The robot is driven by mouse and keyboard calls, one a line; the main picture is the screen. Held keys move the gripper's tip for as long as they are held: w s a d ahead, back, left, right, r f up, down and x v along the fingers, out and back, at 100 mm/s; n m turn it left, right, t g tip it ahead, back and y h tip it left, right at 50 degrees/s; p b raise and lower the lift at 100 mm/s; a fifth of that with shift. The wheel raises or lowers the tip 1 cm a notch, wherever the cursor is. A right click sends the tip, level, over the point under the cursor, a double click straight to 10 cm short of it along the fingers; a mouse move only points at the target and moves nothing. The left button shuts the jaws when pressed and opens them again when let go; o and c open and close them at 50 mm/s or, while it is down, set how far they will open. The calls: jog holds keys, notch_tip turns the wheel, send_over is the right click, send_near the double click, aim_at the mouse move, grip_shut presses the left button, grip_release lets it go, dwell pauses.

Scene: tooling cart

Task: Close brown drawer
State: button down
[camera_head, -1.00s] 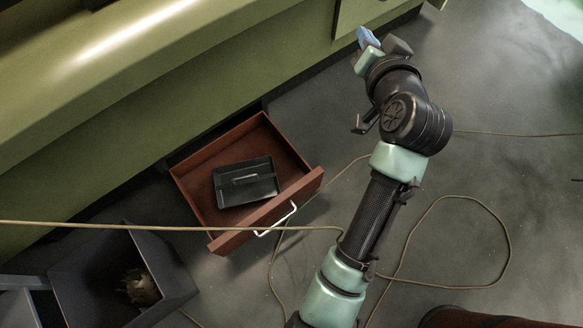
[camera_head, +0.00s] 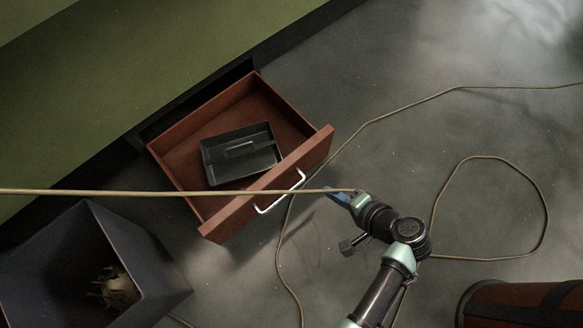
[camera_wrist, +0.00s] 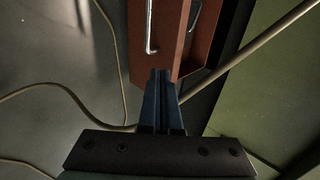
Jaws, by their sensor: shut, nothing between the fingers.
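The brown drawer (camera_head: 176,140) is pulled out from under the green cabinet, with a dark tray (camera_head: 222,176) inside it. Its front panel bears a white bar handle (camera_head: 281,192). My gripper (camera_head: 332,193) is shut and empty, to the right of the handle in the head view. In the wrist view the closed blue fingertips (camera_wrist: 162,76) appear close to one end of the drawer's front panel (camera_wrist: 170,40), below the handle (camera_wrist: 150,28). I cannot tell whether they touch it.
A tan cord (camera_head: 150,192) stretches across the drawer in the head view. Another cord loops on the grey floor (camera_head: 480,158). A dark open bin (camera_head: 160,262) stands lower left, and a brown cylindrical object (camera_head: 520,303) lies lower right.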

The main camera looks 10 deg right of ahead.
aim_at(292, 166)
jog(key=b+x, duration=0.2)
jog(key=x, duration=0.2)
jog(key=b+x, duration=0.3)
jog(key=x, duration=0.1)
jog(key=w+r+b+x, duration=0.1)
jog(key=b+x, duration=0.1)
jog(key=x, duration=0.2)
jog(key=shift+a+b, duration=0.25)
jog(key=shift+b, duration=0.1)
jog(key=shift+w+a+r+b, duration=0.2)
jog(key=shift+w+a+b, duration=0.1)
jog(key=shift+w+a, duration=0.2)
jog(key=shift+w, duration=0.15)
